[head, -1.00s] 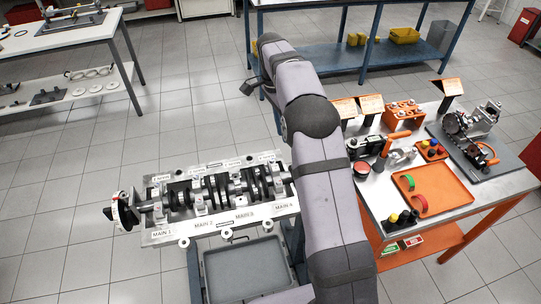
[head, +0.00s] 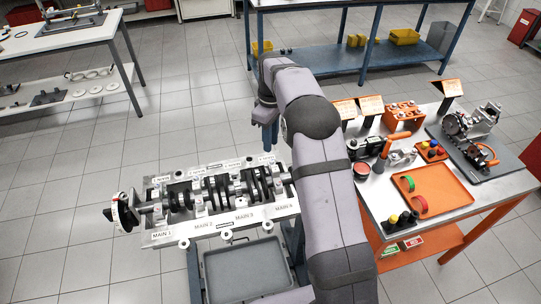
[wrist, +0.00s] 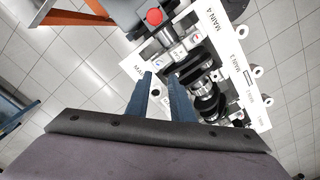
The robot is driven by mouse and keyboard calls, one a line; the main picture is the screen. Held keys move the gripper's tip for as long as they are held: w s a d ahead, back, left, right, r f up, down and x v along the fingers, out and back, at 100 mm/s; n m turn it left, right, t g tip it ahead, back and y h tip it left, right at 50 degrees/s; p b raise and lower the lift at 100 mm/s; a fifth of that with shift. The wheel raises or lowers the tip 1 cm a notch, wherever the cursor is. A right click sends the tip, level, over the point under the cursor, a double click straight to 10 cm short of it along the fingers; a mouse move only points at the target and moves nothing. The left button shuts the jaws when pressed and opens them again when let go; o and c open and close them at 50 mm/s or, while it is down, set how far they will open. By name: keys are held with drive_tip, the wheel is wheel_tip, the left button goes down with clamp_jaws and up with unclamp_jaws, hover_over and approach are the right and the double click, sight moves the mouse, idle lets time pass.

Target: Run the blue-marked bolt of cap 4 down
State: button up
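The engine block (head: 160,238) carries the crankshaft and a row of main caps, with labels MAIN 1 to MAIN 4 along its front edge. My arm covers the block's right end in the head view. In the wrist view the MAIN 4 label (wrist: 222,20) lies near a pale metal cap (wrist: 177,52) with small coloured marks on top. In the head view my gripper (head: 270,138) points down behind the block's far edge.
A red knob (wrist: 154,17) stands close to the cap in the wrist view. The side table (head: 450,203) at right holds an orange tray (head: 440,190), a tool with an orange handle (head: 392,143) and other parts. Open floor lies left of the block.

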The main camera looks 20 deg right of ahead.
sight(271, 160)
drive_tip(key=n, duration=0.3)
drive_tip(key=shift+f+p, duration=1.3)
drive_tip(key=shift+f, duration=2.4)
clamp_jaws()
